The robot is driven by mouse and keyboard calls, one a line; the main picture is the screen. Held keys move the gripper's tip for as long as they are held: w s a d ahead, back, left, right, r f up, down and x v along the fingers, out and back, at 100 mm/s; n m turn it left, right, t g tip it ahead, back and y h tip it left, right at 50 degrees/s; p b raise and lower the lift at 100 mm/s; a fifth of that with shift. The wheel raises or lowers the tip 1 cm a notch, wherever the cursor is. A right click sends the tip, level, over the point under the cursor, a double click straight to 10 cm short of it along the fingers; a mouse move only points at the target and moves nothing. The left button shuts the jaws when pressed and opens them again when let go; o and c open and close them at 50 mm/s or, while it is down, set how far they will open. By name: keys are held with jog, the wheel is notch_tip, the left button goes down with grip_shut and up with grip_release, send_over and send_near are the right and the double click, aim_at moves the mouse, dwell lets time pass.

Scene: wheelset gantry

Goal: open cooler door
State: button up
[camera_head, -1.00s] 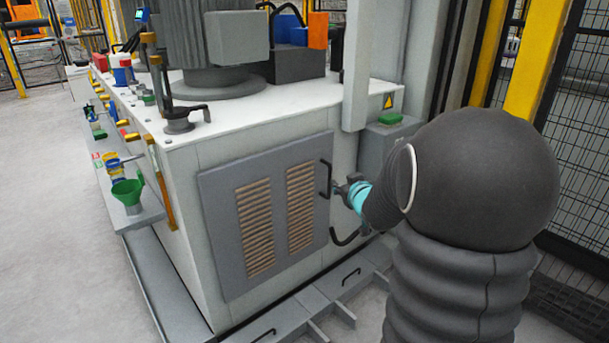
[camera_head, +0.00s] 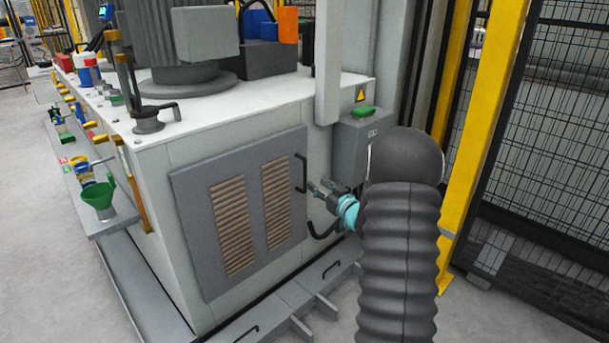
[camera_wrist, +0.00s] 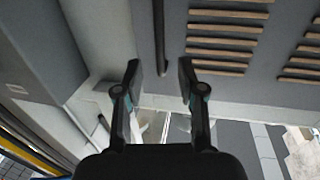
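The cooler door (camera_head: 196,230) is a grey panel with two tan slatted vents on the side of the white cabinet. It looks shut. Its black upright bar handle (camera_head: 301,173) is at the door's right edge. My gripper (camera_head: 314,187) is just right of the handle, at its lower part, with its fingers apart. In the wrist view the gripper (camera_wrist: 159,75) is open and empty. The handle (camera_wrist: 159,40) runs in from the top edge there, lined up with the gap between the fingertips. I cannot tell exactly how far its lower end reaches between them.
A black curved hose or bar (camera_head: 322,232) is below my gripper. A grey floor ledge with handles (camera_head: 300,295) runs below the door. Yellow posts and mesh fence (camera_head: 560,140) stand on the right.

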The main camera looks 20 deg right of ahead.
aim_at(306, 175)
jog(key=w, duration=0.5)
jog(key=w+a, duration=0.1)
jog(key=w, duration=0.2)
jog(key=shift+w+a, duration=0.1)
jog(key=shift+w, duration=0.1)
grip_shut()
